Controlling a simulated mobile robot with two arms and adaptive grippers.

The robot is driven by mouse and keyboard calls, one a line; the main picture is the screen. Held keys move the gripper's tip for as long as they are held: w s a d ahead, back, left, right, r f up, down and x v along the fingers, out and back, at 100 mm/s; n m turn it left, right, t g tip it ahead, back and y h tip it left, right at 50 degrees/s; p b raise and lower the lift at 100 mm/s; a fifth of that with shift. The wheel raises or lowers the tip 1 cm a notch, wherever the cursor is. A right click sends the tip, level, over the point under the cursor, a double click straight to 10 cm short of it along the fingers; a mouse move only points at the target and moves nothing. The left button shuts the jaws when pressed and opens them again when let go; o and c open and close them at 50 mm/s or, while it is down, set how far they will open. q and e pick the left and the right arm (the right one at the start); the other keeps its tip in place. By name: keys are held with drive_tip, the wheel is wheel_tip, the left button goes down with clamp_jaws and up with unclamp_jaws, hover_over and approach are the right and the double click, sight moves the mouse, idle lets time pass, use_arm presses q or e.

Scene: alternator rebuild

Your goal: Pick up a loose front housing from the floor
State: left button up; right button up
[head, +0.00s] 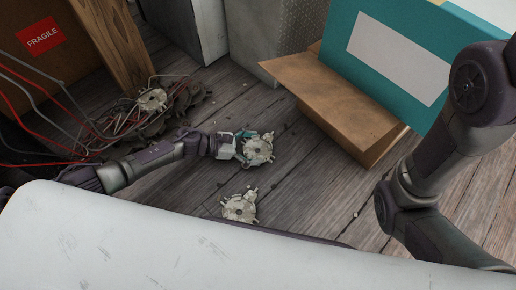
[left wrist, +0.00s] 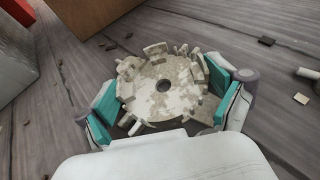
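A pale, mottled front housing (head: 260,150), round with lugs and a central hole, is at the floor in the middle of the head view. My left gripper (head: 241,147) reaches it from the left. In the left wrist view the teal finger pads of the left gripper (left wrist: 165,100) stand wide apart on either side of the housing (left wrist: 160,88); whether both press on it I cannot tell. A second similar housing (head: 240,207) lies nearer, by the white surface. A third similar part (head: 152,100) lies among wires. My right gripper is out of view.
An open brown cardboard box (head: 345,105) stands right of the housing, with a teal box (head: 400,35) behind it. Red and grey wires (head: 75,130) tangle at left, near a wooden post (head: 112,40) and a FRAGILE carton (head: 45,65). Small debris dots the planks.

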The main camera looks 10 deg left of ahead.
use_arm(q)
drive_tip(key=c, duration=0.5)
drive_tip(key=shift+c, duration=0.8)
drive_tip(key=shift+r, duration=0.15)
